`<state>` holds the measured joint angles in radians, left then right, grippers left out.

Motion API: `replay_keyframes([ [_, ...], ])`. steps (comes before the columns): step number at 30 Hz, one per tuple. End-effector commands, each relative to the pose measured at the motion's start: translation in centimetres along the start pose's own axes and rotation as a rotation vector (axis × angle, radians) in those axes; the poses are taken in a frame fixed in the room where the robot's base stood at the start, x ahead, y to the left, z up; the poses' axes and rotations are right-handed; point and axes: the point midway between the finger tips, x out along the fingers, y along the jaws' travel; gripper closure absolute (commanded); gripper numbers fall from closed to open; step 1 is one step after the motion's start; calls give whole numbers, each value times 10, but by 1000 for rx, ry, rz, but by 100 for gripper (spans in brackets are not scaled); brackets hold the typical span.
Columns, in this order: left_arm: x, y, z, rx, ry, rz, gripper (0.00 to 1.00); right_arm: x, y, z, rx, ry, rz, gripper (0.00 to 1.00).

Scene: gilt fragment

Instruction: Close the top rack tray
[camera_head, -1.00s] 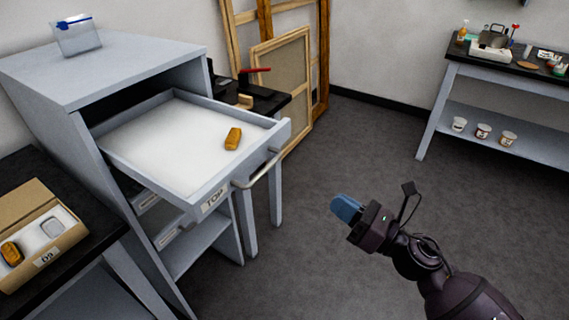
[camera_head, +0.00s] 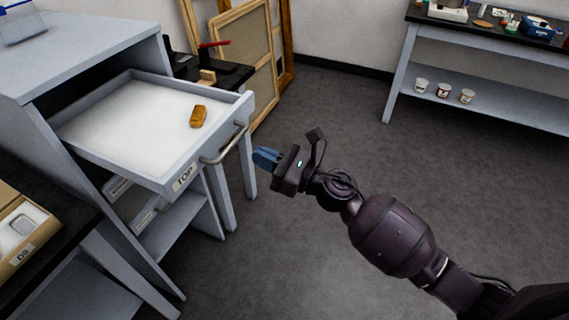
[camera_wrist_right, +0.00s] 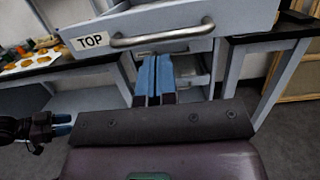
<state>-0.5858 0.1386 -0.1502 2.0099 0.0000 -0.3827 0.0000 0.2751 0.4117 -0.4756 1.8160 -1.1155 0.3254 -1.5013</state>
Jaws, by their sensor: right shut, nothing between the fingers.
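The top rack tray (camera_head: 105,140) is a white-lined drawer pulled out of the grey rack (camera_head: 85,45). Its front bears a "TOP" label (camera_head: 184,176) and a metal bar handle (camera_head: 224,146). A golden-brown fragment (camera_head: 198,116) lies in the tray near its front. My right gripper (camera_head: 266,157) is shut and empty, just in front of and to the right of the handle, apart from it. In the right wrist view the blue fingers (camera_wrist_right: 155,78) point at the tray front, below the handle (camera_wrist_right: 162,37). My left gripper does not show in the head view; a dark gripper (camera_wrist_right: 52,125) shows at the wrist view's left edge.
A dark side table (camera_head: 55,235) with an open cardboard box (camera_head: 12,205) stands at the left. Wooden frames (camera_head: 240,50) lean on the wall behind. A bench (camera_head: 480,45) with supplies stands at the back right. The floor between is clear.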

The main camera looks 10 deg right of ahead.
Motion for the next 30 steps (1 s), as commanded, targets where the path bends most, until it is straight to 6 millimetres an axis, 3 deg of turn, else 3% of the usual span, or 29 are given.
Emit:
replay_keyframes([
  [3, -3, 0, -3, -1, 4, -1, 57, 19, 0, 2, -1, -2, 0, 100],
  [10, -5, -1, -3, 0, 4, -2, 57, 40, 0, 0, -1, 0, 0, 100],
  [30, -6, -2, 2, 3, -5, -3, 57, 48, 0, -2, 0, 1, 0, 100],
])
